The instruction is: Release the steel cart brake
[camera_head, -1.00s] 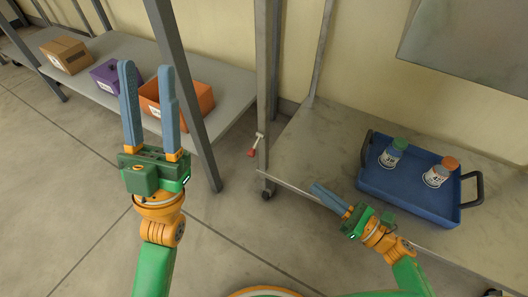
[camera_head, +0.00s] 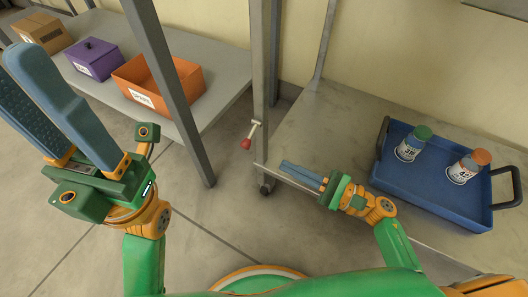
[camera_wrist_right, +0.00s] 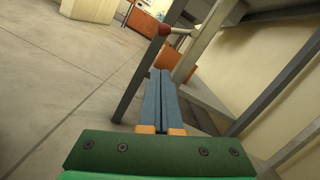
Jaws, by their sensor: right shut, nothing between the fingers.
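The steel cart (camera_head: 315,125) is at the right, with a caster (camera_head: 266,188) at its near left corner. Its brake lever, with a red knob (camera_head: 246,144) on a pale arm, sticks out at the left post. The red knob also shows in the right wrist view (camera_wrist_right: 164,30), beyond the fingertips. My right gripper (camera_head: 284,166) is shut and empty, pointing left over the cart's front left edge, to the right of and below the knob. It is apart from the knob. My left gripper (camera_head: 14,72) is open and empty at the far left, raised close to the camera.
A blue tray (camera_head: 425,200) with two labelled bottles, green-capped (camera_head: 411,145) and orange-capped (camera_head: 468,167), lies on the cart. A grey shelf (camera_head: 225,75) at the left holds orange (camera_head: 190,88), purple and cardboard boxes. Grey posts stand between. Floor below is clear.

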